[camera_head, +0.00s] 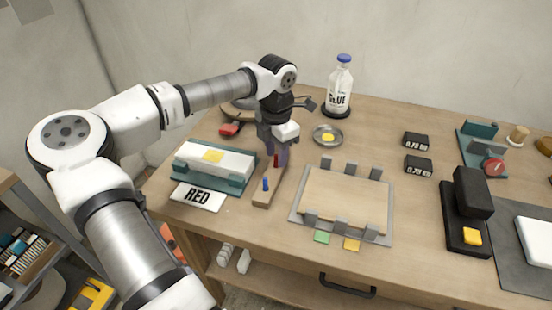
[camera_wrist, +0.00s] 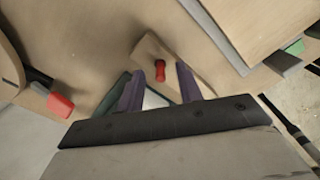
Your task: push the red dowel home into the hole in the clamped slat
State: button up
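The red dowel (camera_wrist: 160,71) stands upright in a narrow wooden block in the wrist view. It also shows in the head view (camera_head: 276,161), below my gripper (camera_head: 281,153). In the wrist view my gripper (camera_wrist: 159,78) is open, its two purple fingers on either side of the dowel with gaps. The wooden block (camera_head: 260,203) also bears a blue dowel (camera_head: 265,184). A pale wooden board (camera_head: 345,198) is held by several grey clamps to its right. I see no hole in it and cannot tell whether it is the slat.
A metal dish (camera_head: 328,135) and glue bottle (camera_head: 339,88) are behind. Black boxes and a black device (camera_head: 468,208) are at right. A red-tipped tool (camera_wrist: 58,105) lies left in the wrist view.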

jog(key=shift+f, duration=0.75)
grip_shut()
